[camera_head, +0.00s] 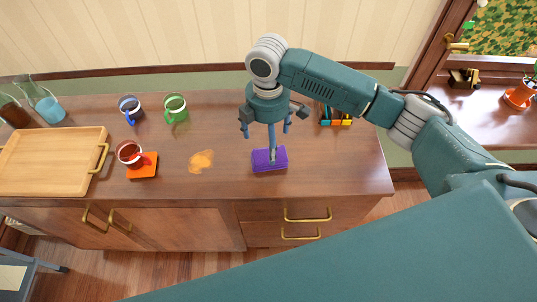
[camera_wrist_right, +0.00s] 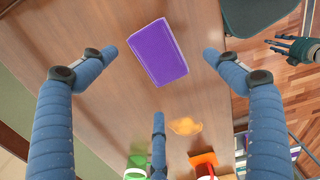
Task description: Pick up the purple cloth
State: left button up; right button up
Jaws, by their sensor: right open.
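The purple cloth (camera_head: 262,161) is a flat, folded rectangle lying on the wooden counter. It also shows in the right wrist view (camera_wrist_right: 158,52), ahead of the fingers and turned at an angle. My right gripper (camera_head: 268,133) points down above the cloth, its blue fingers spread and empty. In the head view one finger overlaps the cloth's upper edge; I cannot tell whether it touches. In the right wrist view the fingers of my right gripper (camera_wrist_right: 160,68) stand wide apart around the cloth. A dark gripper, probably my left (camera_wrist_right: 295,47), shows small at the upper right there, its opening unclear.
On the counter (camera_head: 220,185), an orange spill (camera_head: 201,161) lies left of the cloth. Further left are a red mug (camera_head: 129,153), an orange square (camera_head: 149,170), a blue mug (camera_head: 130,108), a green mug (camera_head: 175,107) and a wooden tray (camera_head: 50,160). Colourful items (camera_head: 335,121) stand right.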

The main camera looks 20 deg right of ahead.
aim_at(267, 151)
notch_tip(267, 151, down, 2)
jog(key=shift+f, duration=0.1)
jog(key=shift+w+f, duration=0.15)
jog(key=shift+f, duration=0.15)
jog(key=f, duration=0.1)
jog(key=f+p, duration=0.1)
jog(key=f, duration=0.2)
jog(key=shift+w+f+p, duration=0.1)
jog(key=shift+w+p, duration=0.25)
jog(key=shift+f, duration=0.45)
pick_arm(q)
jog(key=shift+r, duration=0.95)
pick_arm(e)
jog(key=shift+c, duration=0.3)
pick_arm(q)
jog(key=shift+s, duration=0.2)
pick_arm(e)
jog(key=c, duration=1.2)
